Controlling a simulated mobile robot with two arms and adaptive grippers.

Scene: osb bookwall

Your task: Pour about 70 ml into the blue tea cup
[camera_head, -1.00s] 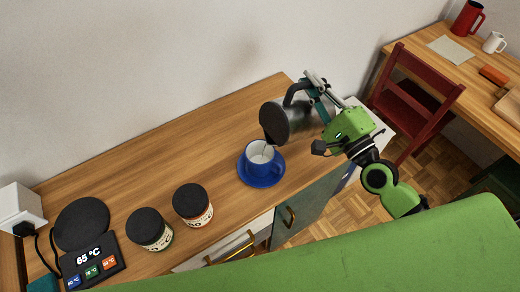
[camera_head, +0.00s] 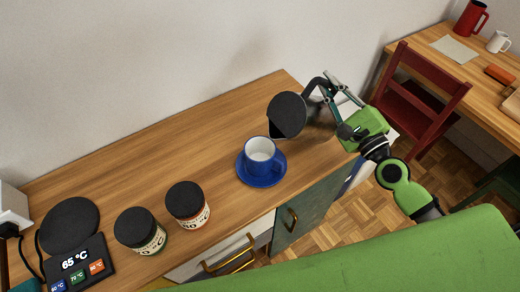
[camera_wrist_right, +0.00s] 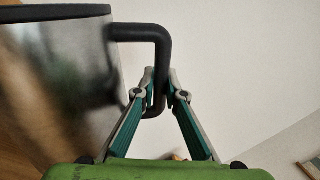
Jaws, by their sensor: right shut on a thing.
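The blue tea cup (camera_head: 260,154), white inside, stands upright on a blue saucer (camera_head: 247,179) on the wooden counter. I cannot make out the liquid level in it. My right gripper (camera_head: 328,88) is shut on the black handle of a grey metal kettle with a black lid (camera_head: 287,115). The kettle is above the counter, up and to the right of the cup, apart from it. No stream shows between them. In the right wrist view the fingers (camera_wrist_right: 160,85) close around the handle (camera_wrist_right: 158,45), with the kettle body (camera_wrist_right: 60,80) at left. My left gripper is not in view.
Two black-lidded jars (camera_head: 140,230) (camera_head: 187,204) stand left of the cup. A heating base (camera_head: 70,226) with a panel reading 65 °C (camera_head: 80,262) is at far left. A red chair (camera_head: 420,95) and a second desk (camera_head: 465,75) are at right. The counter behind the cup is clear.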

